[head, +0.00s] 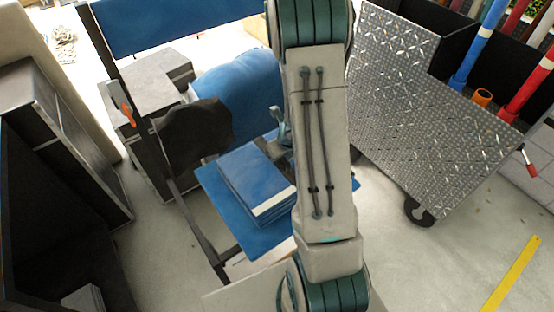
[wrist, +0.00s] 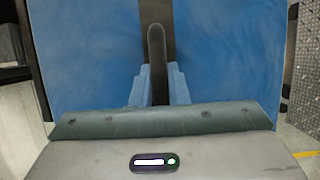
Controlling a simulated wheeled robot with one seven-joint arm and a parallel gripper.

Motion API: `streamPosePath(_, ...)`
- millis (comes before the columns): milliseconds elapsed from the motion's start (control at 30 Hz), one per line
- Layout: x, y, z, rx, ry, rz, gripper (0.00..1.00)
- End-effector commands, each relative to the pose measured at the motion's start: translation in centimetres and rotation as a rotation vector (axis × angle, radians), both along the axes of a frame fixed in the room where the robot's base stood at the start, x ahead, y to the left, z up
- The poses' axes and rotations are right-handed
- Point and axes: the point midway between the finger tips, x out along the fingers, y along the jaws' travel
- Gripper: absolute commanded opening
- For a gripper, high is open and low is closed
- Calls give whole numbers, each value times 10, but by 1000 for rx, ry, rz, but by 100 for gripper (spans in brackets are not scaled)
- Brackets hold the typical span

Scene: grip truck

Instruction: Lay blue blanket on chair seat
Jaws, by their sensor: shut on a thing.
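The blue blanket (head: 238,90) hangs as a curved sheet with a dark flap at its lower left, between the chair back and the seat. My gripper (head: 279,122) is at its right edge, largely hidden behind my arm. In the wrist view my gripper (wrist: 157,80) is shut on a thin dark fold, with wide blue surfaces beyond it. I cannot tell there which blue is blanket and which is chair. The chair has a blue back (head: 170,20) and a blue seat (head: 262,242). The blanket is above the seat.
A folded blue stack (head: 255,184) with a white edge lies on the seat. Grey boxes (head: 150,80) stand behind the chair. A dark cabinet (head: 65,150) is at left. A diamond-plate cart (head: 420,120) is at right.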

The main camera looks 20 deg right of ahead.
Motion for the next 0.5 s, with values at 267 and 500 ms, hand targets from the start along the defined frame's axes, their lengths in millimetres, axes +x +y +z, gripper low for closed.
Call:
streamPosePath(267, -1, -4, -24, -1, -1, -8, 0)
streamPosePath(500, 0, -3, -40, 0, -3, -6, 0)
